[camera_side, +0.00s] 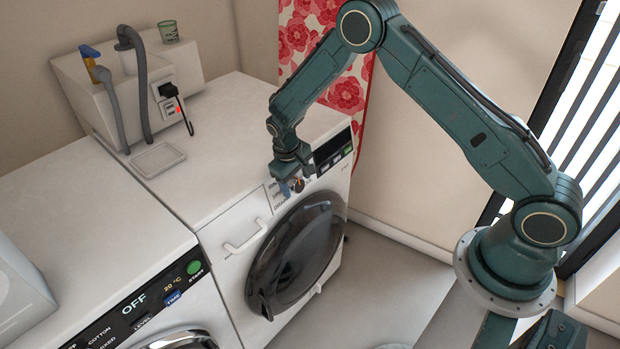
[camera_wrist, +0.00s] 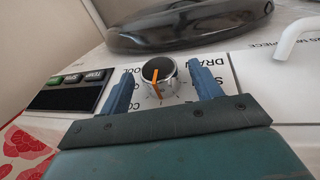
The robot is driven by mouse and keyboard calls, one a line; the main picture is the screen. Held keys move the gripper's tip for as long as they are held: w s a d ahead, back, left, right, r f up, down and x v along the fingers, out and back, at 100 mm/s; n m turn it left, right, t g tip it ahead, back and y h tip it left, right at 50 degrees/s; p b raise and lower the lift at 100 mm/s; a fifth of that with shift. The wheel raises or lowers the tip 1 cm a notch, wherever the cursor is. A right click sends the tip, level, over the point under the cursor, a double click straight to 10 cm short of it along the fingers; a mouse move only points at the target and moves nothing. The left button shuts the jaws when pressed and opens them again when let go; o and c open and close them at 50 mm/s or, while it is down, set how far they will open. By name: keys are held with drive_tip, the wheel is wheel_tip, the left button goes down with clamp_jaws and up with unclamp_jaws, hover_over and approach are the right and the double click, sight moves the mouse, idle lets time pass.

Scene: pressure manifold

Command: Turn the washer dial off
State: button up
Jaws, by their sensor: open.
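The washer dial (camera_wrist: 159,78) is a chrome knob with a black face and an orange pointer line, seen in the wrist view between my two fingers. The pointer aims toward the bottom of that picture, at a mark I cannot read. In the side view the dial (camera_side: 298,184) shows on the front panel of the far washer (camera_side: 232,212), partly hidden. My gripper (camera_side: 291,186) is open in front of the panel. In the wrist view my gripper (camera_wrist: 163,80) has one blue finger on each side of the dial, with gaps between fingers and knob.
The washer's dark round door (camera_side: 298,255) is below the dial. A white handle (camera_side: 246,237) sits left of it, and a display with buttons (camera_side: 333,150) right of it. Another machine (camera_side: 90,245) stands at left. A patterned curtain (camera_side: 345,95) hangs behind.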

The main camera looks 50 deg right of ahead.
drive_tip(key=v, duration=1.3)
drive_tip(key=shift+r, duration=0.3)
drive_tip(key=s+d+r+t+y, duration=0.1)
drive_tip(key=s+r+t, duration=0.2)
drive_tip(key=s+r, duration=1.3)
drive_tip(key=s+r+t+y, duration=0.1)
drive_tip(key=s+r, duration=0.3)
drive_tip(key=s, duration=1.3)
drive_tip(key=shift+r+t, duration=0.35)
drive_tip(key=shift+t, duration=0.45)
